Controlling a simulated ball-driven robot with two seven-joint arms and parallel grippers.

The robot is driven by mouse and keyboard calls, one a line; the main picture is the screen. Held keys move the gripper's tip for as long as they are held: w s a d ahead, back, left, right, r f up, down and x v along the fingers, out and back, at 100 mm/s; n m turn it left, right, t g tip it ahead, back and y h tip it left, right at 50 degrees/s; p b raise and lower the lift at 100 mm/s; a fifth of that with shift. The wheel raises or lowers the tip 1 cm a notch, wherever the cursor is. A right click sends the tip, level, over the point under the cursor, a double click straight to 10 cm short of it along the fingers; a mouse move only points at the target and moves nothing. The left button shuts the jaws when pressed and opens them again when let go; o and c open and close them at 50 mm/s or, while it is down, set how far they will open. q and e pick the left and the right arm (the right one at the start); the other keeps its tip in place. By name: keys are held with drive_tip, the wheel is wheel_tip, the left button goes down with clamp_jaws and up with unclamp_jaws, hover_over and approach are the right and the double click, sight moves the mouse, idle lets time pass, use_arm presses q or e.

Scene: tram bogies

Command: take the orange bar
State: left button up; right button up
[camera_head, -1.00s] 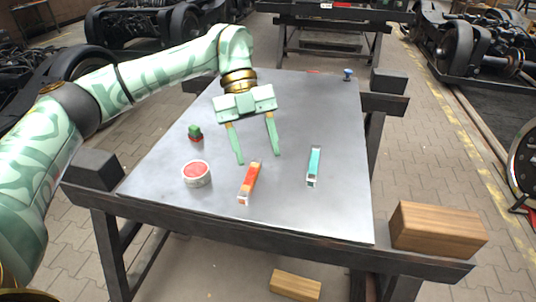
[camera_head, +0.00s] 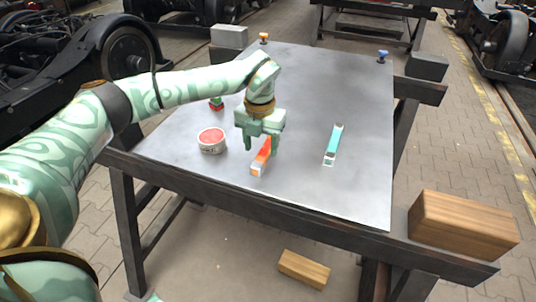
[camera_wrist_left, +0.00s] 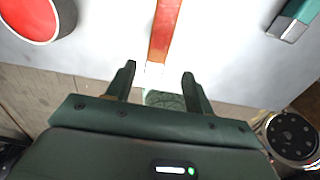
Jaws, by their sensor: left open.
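The orange bar (camera_head: 262,158) lies on the grey metal table top (camera_head: 310,100), with a pale end towards the near edge. In the left wrist view the orange bar (camera_wrist_left: 165,28) runs down from the top towards the gap between the fingers. My left gripper (camera_head: 260,150) is low over the bar and hides part of it. In the left wrist view the left gripper (camera_wrist_left: 160,75) is open, its fingers on either side of the bar's line. I cannot tell whether they touch the bar. My right gripper is not in view.
A round red-topped tin (camera_head: 211,141) stands left of the bar, with a small red and green object (camera_head: 216,103) behind it. A teal bar (camera_head: 334,145) lies to the right. Small knobs, orange (camera_head: 264,38) and blue (camera_head: 383,56), stand at the back. A wooden block (camera_head: 463,225) is at the right.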

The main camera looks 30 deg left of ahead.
sight(259, 160)
use_arm(q)
drive_tip(key=f+b, duration=0.2)
drive_tip(key=f, duration=0.3)
drive_tip(key=shift+a+f+b, duration=0.25)
drive_tip(key=shift+b, duration=0.15)
drive_tip(key=shift+s+r, duration=0.1)
drive_tip(key=shift+r, duration=0.05)
drive_tip(key=shift+c, duration=0.6)
clamp_jaws()
